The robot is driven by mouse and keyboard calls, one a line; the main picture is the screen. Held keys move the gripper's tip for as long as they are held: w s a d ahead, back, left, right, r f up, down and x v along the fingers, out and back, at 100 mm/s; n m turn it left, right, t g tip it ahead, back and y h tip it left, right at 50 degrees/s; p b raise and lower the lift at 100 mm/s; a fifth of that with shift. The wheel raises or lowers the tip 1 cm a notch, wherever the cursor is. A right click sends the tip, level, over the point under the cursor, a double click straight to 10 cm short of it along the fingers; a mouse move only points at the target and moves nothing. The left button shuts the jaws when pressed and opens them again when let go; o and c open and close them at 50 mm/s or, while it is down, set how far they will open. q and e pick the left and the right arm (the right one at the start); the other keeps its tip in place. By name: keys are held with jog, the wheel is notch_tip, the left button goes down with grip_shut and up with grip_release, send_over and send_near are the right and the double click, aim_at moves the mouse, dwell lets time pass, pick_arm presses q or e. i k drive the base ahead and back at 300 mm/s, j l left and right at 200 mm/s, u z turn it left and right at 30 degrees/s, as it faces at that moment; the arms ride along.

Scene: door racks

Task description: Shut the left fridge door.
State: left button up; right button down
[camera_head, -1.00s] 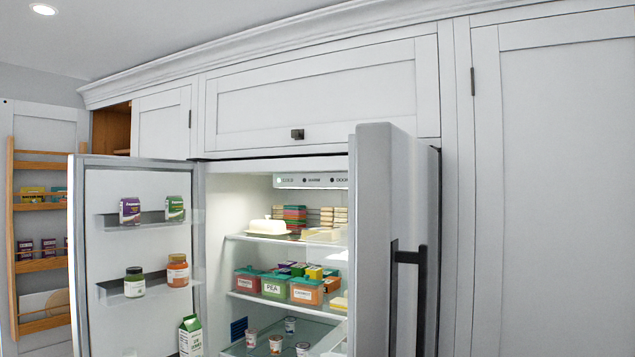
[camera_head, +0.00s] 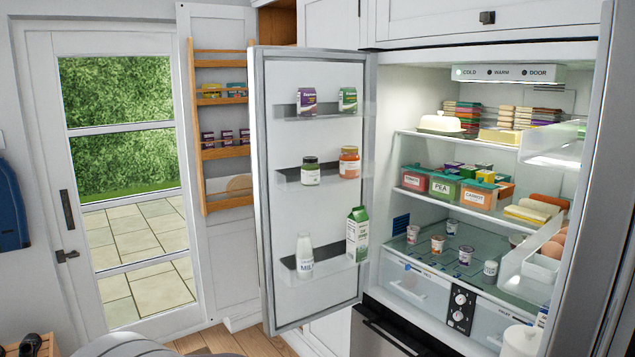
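The left fridge door (camera_head: 330,230) stands wide open at the left of the fridge, with its inner side facing me. Its shelves hold small cartons, two jars, a milk bottle (camera_head: 304,254) and a green-and-white carton (camera_head: 357,234). The fridge interior (camera_head: 395,180) is lit and open, with tubs, cups and packets on its shelves. The right fridge door (camera_head: 608,200) is also open and shows only in part at the right edge. The left door's outer side and handle are hidden. Neither of my grippers is in view.
A glazed house door (camera_head: 44,180) is at the left. A wooden rack (camera_head: 222,154) with small packages hangs on a white panel just behind the left fridge door. Some wooden floor (camera_head: 270,338) shows clear.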

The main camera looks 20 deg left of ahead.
aim_at(283, 208)
jog(key=i+j+z, duration=0.45)
jog(key=j, duration=1.05)
jog(key=i+j+z, duration=0.1)
jog(key=j+z, duration=0.3)
jog(key=j, duration=1.1)
jog(key=k+j+z, duration=0.1)
jog(key=j+z, duration=0.35)
jog(key=j, duration=1.15)
jog(key=j+z, duration=0.2)
jog(key=j, duration=1.05)
jog(key=i+j+z, duration=0.1)
